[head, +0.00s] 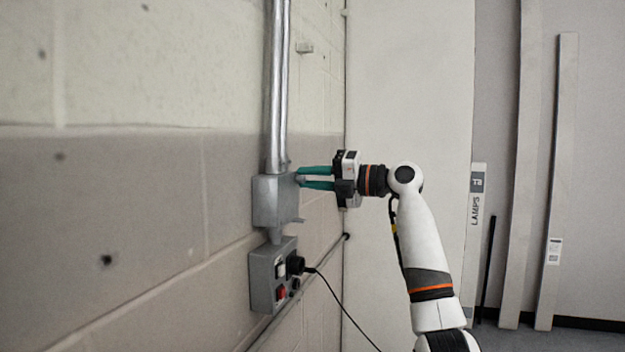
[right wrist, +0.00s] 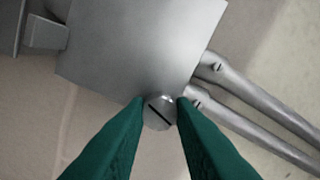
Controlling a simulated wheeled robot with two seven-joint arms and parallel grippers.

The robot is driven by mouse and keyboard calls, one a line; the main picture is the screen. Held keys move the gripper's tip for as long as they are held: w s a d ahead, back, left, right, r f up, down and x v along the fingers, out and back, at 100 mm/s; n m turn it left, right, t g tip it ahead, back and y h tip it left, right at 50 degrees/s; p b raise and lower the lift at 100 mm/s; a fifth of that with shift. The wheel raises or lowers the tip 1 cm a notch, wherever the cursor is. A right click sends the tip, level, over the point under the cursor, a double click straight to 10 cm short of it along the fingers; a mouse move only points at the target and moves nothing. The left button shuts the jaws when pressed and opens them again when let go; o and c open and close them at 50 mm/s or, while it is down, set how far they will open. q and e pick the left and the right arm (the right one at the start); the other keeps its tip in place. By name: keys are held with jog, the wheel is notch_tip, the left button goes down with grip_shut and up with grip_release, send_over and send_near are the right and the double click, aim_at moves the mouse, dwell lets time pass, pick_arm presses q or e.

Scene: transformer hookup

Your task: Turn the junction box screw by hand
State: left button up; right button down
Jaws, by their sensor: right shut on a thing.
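The grey metal junction box (head: 277,203) is fixed to the block wall at the foot of a vertical conduit. In the right wrist view its flat cover (right wrist: 135,50) fills the upper middle. The junction box screw (right wrist: 159,111) has a round slotted head at the cover's edge, its slot lying diagonally. My right gripper (head: 300,178) reaches the box from the right. Its green fingers (right wrist: 160,108) are shut on the screw head, one on each side. In the head view the screw is too small to make out. My left gripper is not in view.
Metal conduit (head: 278,90) runs up from the box. Below hangs a grey control box (head: 268,278) with a red switch and a plugged-in black cable (head: 345,312). A thin pipe runs low along the wall. Boards (head: 560,180) lean at the far right.

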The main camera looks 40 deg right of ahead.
dwell(0.4)
jog(key=c, duration=1.2)
grip_release()
jog(key=shift+w, duration=0.1)
jog(key=b+v, duration=0.3)
jog(key=v, duration=0.9)
